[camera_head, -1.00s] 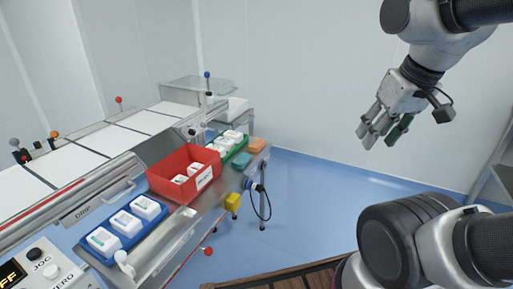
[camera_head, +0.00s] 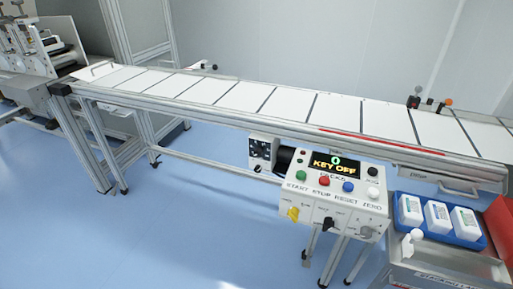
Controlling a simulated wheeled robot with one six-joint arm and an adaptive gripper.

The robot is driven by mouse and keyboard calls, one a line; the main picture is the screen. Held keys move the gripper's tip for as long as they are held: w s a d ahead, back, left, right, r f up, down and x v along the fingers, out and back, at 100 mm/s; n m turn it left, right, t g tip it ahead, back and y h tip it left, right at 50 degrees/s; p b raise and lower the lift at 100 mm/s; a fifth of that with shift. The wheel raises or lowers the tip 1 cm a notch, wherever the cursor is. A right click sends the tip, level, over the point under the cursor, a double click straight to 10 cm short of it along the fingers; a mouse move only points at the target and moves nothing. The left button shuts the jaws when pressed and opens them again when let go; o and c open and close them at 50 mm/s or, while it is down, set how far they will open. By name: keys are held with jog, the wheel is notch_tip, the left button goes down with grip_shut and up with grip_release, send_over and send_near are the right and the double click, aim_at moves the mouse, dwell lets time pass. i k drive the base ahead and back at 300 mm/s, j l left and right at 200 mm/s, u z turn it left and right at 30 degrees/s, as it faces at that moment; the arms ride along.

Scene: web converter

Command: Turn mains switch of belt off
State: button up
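The belt's control box (camera_head: 335,190) is white and hangs below the conveyor belt (camera_head: 240,97). Its display (camera_head: 335,163) reads KEY OFF in yellow under a green symbol. The small labels there are too blurred to read, so I cannot tell which is the mains switch. My gripper is out of view.
A blue tray (camera_head: 452,240) with white boxes (camera_head: 437,215) stands right of the control box, beside a red bin (camera_head: 500,225). A machine (camera_head: 30,60) stands at the far left. The blue floor (camera_head: 150,235) left of the box is clear.

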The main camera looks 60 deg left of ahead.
aim_at(258, 168)
jog(key=u, duration=2.25)
